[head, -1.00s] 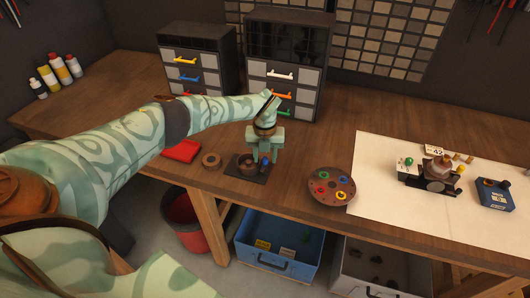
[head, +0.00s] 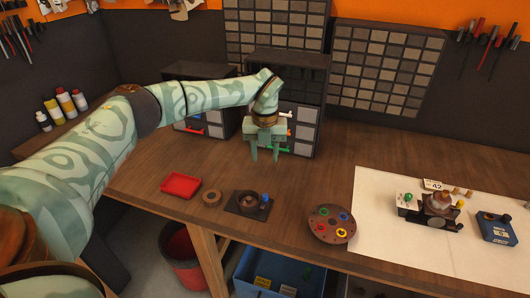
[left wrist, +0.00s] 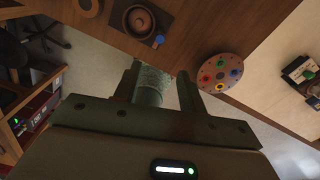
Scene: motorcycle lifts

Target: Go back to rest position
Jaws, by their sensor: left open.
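My left gripper (head: 265,156) is open and empty. In the head view it hangs above the workbench (head: 180,225), in front of the right drawer cabinet (head: 306,118). Its two fingers also show in the left wrist view (left wrist: 160,88), with nothing between them. A dark square base with a round brown part and a blue knob (head: 248,204) stands on the bench, apart from the gripper and nearer the front edge. It also shows at the top of the left wrist view (left wrist: 133,20). My right gripper is not in view.
A red tray (head: 181,186) and a brown ring (head: 211,198) lie on the bench. A round plate with coloured rings (head: 332,224) is right of them. A white sheet (head: 385,205) holds a small model and a blue box (head: 496,228). A blue bin (head: 243,272) stands below.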

